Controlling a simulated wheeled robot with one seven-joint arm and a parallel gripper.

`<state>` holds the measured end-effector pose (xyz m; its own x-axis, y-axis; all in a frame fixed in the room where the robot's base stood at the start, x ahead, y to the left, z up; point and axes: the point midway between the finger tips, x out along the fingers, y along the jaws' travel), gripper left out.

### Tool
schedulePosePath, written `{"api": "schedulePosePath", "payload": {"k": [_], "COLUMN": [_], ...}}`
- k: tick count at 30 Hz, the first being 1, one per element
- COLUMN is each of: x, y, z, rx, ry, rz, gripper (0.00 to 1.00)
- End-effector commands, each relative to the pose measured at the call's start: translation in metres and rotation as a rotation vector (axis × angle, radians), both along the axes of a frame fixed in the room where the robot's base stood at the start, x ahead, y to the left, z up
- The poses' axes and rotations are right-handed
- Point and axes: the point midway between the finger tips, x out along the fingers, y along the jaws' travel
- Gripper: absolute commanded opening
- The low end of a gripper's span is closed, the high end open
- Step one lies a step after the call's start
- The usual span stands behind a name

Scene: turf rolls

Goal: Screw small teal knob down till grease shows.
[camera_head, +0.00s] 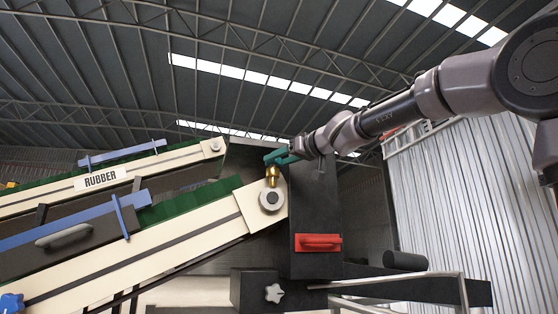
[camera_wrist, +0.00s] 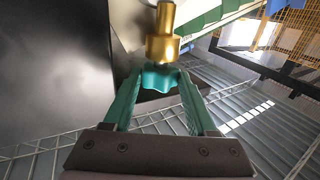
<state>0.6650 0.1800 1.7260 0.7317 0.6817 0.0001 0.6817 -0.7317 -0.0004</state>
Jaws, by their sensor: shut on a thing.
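The small teal knob (camera_wrist: 160,80) has a lobed rim and sits on the end of a brass grease cup (camera_wrist: 163,42). The wrist view appears upside down. My gripper (camera_wrist: 161,73), with teal fingers, is shut on the knob, one finger on each side. In the head view, my gripper (camera_head: 277,158) is at the top of the brass cup (camera_head: 272,177), which stands upright above the conveyor's end bearing. There the fingers hide most of the knob. I see no grease in either view.
A dark machine housing (camera_head: 316,205) stands just right of the cup, with a red handle (camera_head: 318,242) on its front. A cream conveyor frame (camera_head: 150,258) with a green belt (camera_head: 190,203) slopes down to the left.

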Motion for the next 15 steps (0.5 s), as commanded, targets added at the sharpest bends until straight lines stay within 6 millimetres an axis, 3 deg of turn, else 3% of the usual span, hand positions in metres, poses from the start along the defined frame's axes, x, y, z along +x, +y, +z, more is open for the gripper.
{"api": "schedulePosePath", "payload": {"k": [15], "x": [-0.0019], "y": [0.0013], "z": [0.0], "rx": [-0.004], "ry": [-0.004], "rz": [-0.148], "gripper": [0.02]}}
